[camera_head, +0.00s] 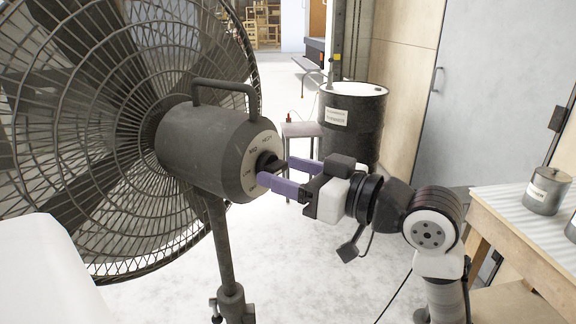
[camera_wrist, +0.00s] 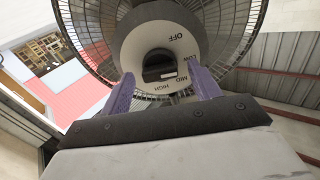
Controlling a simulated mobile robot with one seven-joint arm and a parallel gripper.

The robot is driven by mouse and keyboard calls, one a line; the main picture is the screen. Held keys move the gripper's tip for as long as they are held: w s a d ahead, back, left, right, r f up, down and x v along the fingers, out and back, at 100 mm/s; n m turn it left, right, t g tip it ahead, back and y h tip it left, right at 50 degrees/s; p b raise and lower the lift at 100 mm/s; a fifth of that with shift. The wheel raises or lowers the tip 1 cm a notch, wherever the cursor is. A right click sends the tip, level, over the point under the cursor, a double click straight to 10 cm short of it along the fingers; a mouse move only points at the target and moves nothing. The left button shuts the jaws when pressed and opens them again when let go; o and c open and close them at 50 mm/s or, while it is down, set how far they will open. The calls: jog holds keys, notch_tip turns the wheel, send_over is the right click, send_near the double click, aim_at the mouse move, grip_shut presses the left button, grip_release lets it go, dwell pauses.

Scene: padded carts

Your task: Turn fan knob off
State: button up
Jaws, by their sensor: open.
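The large grey fan (camera_head: 200,150) stands at the left in the head view, its round cage behind a grey motor housing with a top handle. The black fan knob (camera_head: 268,162) sits at the centre of the housing's pale end dial. In the wrist view the knob (camera_wrist: 160,65) is ringed by the labels OFF, LOW, MID and HIGH; a small white mark shows on its lower side, towards MID and HIGH. My gripper (camera_head: 277,173) has purple fingers, open, close in front of the dial. In the wrist view its fingertips (camera_wrist: 163,82) lie either side of the knob, and I cannot tell whether they touch it.
A black drum (camera_head: 352,125) and a small stand (camera_head: 304,130) are behind my gripper. A workbench (camera_head: 510,215) with a lidded can (camera_head: 546,191) is at the right. The fan's pole (camera_head: 222,250) stands below the housing.

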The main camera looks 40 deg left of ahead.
jog(key=shift+a, duration=0.2)
jog(key=c, duration=1)
jog(key=shift+f+b, duration=0.15)
jog(key=shift+b, duration=0.25)
jog(key=n+b, duration=0.3)
jog(key=n, duration=0.1)
jog(key=shift+f+b, duration=0.1)
jog(key=shift+b, duration=0.2)
jog(key=n+b, duration=0.2)
jog(key=n, duration=0.1)
jog(key=shift+b, duration=0.3)
jog(key=shift+n+b, duration=0.75)
jog(key=shift+n, duration=0.55)
jog(key=shift+r+n, duration=0.25)
jog(key=shift+n, duration=0.05)
